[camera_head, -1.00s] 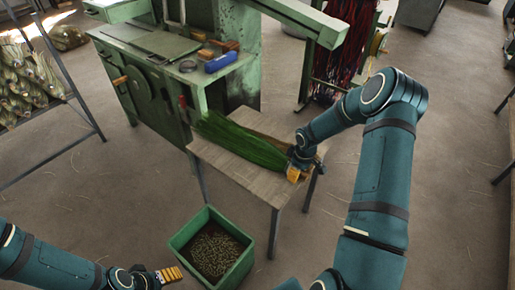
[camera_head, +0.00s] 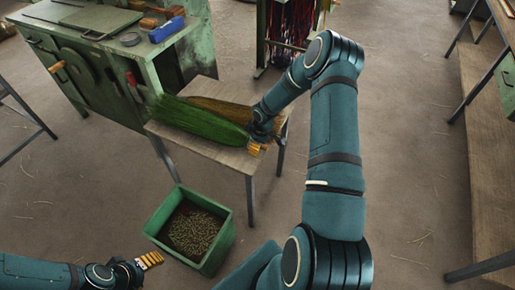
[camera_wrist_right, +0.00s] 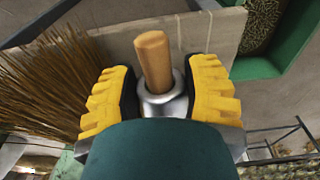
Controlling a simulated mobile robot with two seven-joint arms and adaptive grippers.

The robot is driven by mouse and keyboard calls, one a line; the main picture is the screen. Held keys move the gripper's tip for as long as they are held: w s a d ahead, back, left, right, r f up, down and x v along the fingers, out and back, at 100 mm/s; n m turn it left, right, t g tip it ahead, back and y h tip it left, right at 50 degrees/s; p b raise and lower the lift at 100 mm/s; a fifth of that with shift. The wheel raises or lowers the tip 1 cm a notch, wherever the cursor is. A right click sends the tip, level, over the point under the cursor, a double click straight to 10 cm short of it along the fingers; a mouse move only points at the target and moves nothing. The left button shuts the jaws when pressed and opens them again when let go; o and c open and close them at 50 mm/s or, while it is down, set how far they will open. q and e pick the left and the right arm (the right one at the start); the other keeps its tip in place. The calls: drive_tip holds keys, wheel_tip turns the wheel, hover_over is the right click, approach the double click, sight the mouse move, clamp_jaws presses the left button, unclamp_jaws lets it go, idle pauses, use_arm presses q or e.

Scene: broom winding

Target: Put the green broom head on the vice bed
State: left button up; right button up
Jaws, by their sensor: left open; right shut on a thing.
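The green broom head (camera_head: 200,121) is a long bundle of green bristles over the small wooden table, its bristle end towards the green bench. My right gripper (camera_head: 258,147) is shut on its stub end at the table's right side. In the right wrist view the gripper (camera_wrist_right: 160,70) has yellow fingers around a wooden peg (camera_wrist_right: 153,60) in a metal collar; most of the head is hidden. I cannot tell whether it touches the table. My left gripper (camera_head: 150,261) is open and empty at lower left. The green bench (camera_head: 95,65) carries a flat plate; I cannot make out the vice bed.
A brown broom head (camera_head: 222,109) lies beside the green one on the wooden table (camera_head: 225,155). A green bin (camera_head: 233,230) of pellets stands in front. A blue object (camera_head: 166,29) and small blocks sit on the bench.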

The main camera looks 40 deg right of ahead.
drive_tip(key=shift+f, duration=0.95)
drive_tip(key=shift+r, duration=0.1)
drive_tip(key=o, duration=1.3)
drive_tip(key=shift+c, duration=0.2)
drive_tip(key=r, duration=0.3)
drive_tip(key=s+r+p, duration=0.1)
drive_tip(key=r, duration=0.3)
drive_tip(key=r+p, duration=0.1)
drive_tip(key=r, duration=0.2)
drive_tip(key=shift+s+d+r, duration=0.15)
drive_tip(key=shift+d+r, duration=0.15)
drive_tip(key=shift+s+r+p, duration=0.1)
drive_tip(key=shift+r+p, duration=0.25)
drive_tip(key=shift+r, duration=0.25)
